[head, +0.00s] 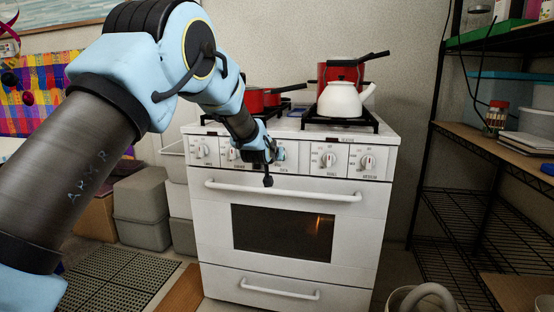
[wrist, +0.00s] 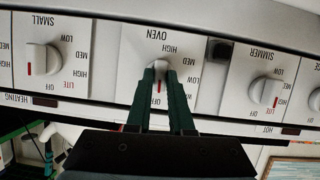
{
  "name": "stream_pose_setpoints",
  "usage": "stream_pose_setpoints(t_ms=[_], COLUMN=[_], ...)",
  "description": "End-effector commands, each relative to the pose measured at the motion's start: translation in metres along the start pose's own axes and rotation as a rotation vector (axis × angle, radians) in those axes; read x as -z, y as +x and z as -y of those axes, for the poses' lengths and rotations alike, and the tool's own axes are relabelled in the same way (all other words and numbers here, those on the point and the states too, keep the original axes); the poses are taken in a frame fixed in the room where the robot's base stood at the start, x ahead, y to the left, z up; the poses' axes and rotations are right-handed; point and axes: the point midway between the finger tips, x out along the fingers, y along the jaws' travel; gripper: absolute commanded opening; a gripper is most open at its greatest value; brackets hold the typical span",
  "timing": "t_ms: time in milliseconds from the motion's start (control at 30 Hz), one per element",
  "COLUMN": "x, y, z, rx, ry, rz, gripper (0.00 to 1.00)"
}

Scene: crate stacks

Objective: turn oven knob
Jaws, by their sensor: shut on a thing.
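The white oven (head: 215,225) stands ahead with a row of knobs on its front panel. The oven knob (wrist: 160,65) is white with a red mark, under the word OVEN, which reads upside down in the wrist view. My gripper (wrist: 161,77) has its two dark fingers on either side of this knob and is shut on it. The red mark shows between the fingers. In the head view my gripper (head: 271,155) is at the middle of the panel, and my wrist hides most of the oven knob.
Other knobs sit beside it, such as the SMALL knob (wrist: 42,58) and the SIMMER knob (wrist: 264,91). A white kettle (head: 341,100) and red pots (head: 262,97) stand on the stove top. The oven door handle (head: 285,192) runs below the panel. A black shelf rack (head: 437,127) stands at right.

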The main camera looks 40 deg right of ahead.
Motion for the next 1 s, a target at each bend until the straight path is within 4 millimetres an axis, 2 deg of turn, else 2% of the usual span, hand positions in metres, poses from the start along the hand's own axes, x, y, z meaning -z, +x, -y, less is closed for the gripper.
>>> stream_pose_setpoints(t_ms=[233,700,733,967,1000], x=[-0.0007,-0.001,-0.0009,-0.0007,-0.0006], y=[0.0001,0.0002,0.0002,0.0002,0.0002], z=[-0.0004,0.0003,0.0003,0.0,-0.0001], rx=[0.024,0.029,0.029,0.029,0.029], ry=[0.059,0.069,0.069,0.068,0.068], rz=[0.002,0.002,0.002,0.001,0.001], gripper=[0.0,0.0,0.23,0.49,0.5])
